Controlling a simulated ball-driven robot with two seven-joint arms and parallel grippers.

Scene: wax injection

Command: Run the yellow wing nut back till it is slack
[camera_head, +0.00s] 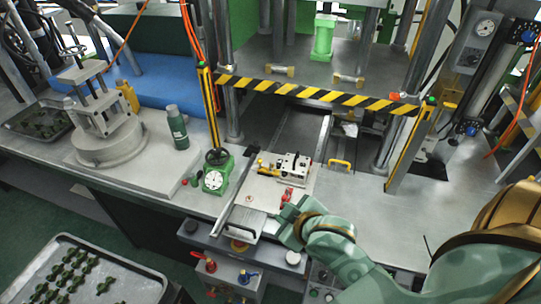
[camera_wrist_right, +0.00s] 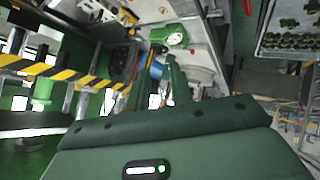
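A small yellow part (camera_head: 264,164), which looks like the yellow wing nut, sits at the left end of the white-and-metal mould block (camera_head: 291,167) on the bench plate. It is too small to tell its turn or tightness. In the right wrist view a yellow spot (camera_wrist_right: 133,31) shows near the top; I cannot tell whether it is the same part. My right gripper (camera_head: 287,209) is low over the front of the plate, beside a red part (camera_head: 287,194), apart from the yellow part. In the wrist view its fingers (camera_wrist_right: 158,72) stand apart, with nothing clearly between them. My left gripper is not in view.
A green dial gauge (camera_head: 213,180) stands left of the plate. A press with a yellow-black striped bar (camera_head: 310,93) rises behind. A green bottle (camera_head: 177,127) and a grey clamp stand (camera_head: 105,140) are further left. A tray of green parts (camera_head: 85,275) lies lower left.

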